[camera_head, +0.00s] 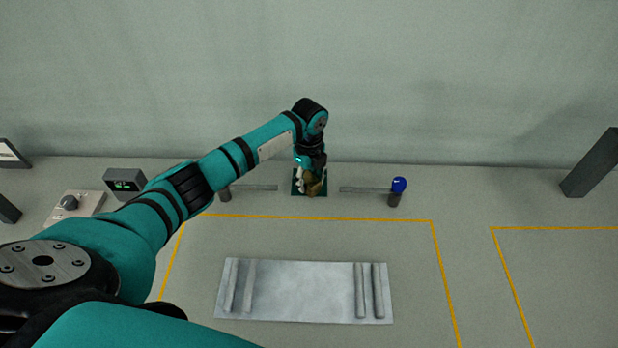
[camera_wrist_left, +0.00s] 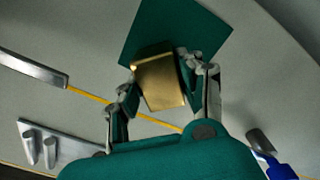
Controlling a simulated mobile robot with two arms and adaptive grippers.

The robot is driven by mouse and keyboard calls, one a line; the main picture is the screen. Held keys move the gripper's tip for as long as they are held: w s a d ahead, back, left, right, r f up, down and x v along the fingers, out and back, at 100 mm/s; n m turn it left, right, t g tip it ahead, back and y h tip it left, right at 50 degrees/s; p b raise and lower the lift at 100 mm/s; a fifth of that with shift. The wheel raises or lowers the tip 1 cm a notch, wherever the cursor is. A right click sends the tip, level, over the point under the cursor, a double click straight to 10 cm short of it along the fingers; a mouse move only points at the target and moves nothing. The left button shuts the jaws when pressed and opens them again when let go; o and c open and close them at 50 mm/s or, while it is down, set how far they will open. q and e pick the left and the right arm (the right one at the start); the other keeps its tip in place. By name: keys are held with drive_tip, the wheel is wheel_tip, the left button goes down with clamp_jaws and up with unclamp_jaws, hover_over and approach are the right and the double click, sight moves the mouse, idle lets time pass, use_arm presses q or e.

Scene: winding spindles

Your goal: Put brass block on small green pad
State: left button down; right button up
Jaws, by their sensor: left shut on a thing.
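The brass block (camera_wrist_left: 161,82) is between the fingers of my left gripper (camera_wrist_left: 165,88) in the left wrist view. The left gripper is shut on it. The small green pad (camera_wrist_left: 150,30) lies just beyond the block in that view. In the head view, my left gripper (camera_head: 309,178) points down over the green pad (camera_head: 323,191), and the brass block (camera_head: 314,186) shows as a small golden patch over the pad. I cannot tell whether the block touches the pad. My right gripper is not in view.
Horizontal bars flank the pad, the left bar (camera_head: 254,187) and the right bar (camera_head: 364,190), with a blue-capped post (camera_head: 398,187) at the far right. A grey plate with several rods (camera_head: 300,290) lies in front. A small display box (camera_head: 125,182) and a knob panel (camera_head: 75,207) stand left.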

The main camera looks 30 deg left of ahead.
sight(309, 179)
use_arm(q)
drive_tip(key=c, duration=0.8)
unclamp_jaws()
drive_tip(key=shift+f, duration=0.1)
wheel_tip(309, 179, up, 12)
drive_tip(key=shift+r+b, duration=0.15)
drive_tip(key=shift+b, duration=0.5)
